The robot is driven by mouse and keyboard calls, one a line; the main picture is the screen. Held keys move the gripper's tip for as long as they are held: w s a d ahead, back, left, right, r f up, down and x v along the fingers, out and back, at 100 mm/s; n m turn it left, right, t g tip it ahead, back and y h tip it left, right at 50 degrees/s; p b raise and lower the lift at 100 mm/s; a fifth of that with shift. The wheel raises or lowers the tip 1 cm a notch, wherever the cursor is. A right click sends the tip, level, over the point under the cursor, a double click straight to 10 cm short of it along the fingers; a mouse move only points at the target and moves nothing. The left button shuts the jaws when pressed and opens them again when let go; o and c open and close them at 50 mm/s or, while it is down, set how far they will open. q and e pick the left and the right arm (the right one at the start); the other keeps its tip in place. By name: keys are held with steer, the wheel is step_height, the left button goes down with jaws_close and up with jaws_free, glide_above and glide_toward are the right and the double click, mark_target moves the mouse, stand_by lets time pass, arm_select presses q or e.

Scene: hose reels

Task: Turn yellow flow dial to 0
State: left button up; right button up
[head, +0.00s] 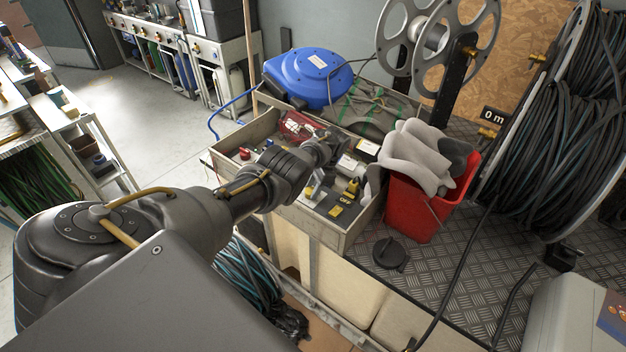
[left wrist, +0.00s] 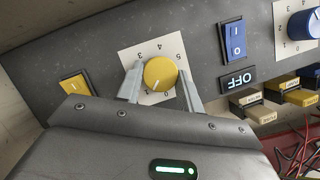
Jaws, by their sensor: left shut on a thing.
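The yellow flow dial (left wrist: 160,73) sits on a white number plate (left wrist: 146,54) on a dark panel in the left wrist view. Its pale mark points to the lower left in the picture, near the low numbers; I cannot tell the exact reading. My left gripper (left wrist: 160,74) is shut on the dial, one finger on each side. In the head view my left gripper (head: 328,152) reaches down into the wooden-sided box (head: 318,226), and I cannot make out the dial there. My right gripper is not in view.
A yellow rocker switch (left wrist: 75,86) lies left of the dial. A blue switch (left wrist: 235,42), an OFF display (left wrist: 237,82) and a blue dial (left wrist: 305,24) lie to its right. A red bucket (head: 410,210) with grey gloves stands right of the box, and a blue reel (head: 308,78) behind.

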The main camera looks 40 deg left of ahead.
arm_select(q)
steer(key=n+h+b, duration=0.1)
steer(key=n, duration=0.1)
steer(key=n+b, duration=0.2)
steer(key=shift+a+f+n+g+h, duration=0.1)
steer(key=shift+f+n+g+h, duration=0.1)
steer(key=shift+n+g+h, duration=0.15)
steer(key=shift+a+n+h+b, duration=0.1)
steer(key=shift+n+h+b, duration=0.25)
steer(key=shift+n, duration=0.4)
steer(key=shift+r+n+h+b, duration=0.1)
steer(key=shift+n+h+b, duration=0.35)
steer(key=shift+n, duration=0.85)
steer(key=shift+a, duration=0.1)
steer(key=o, duration=1)
steer(key=shift+r, duration=0.1)
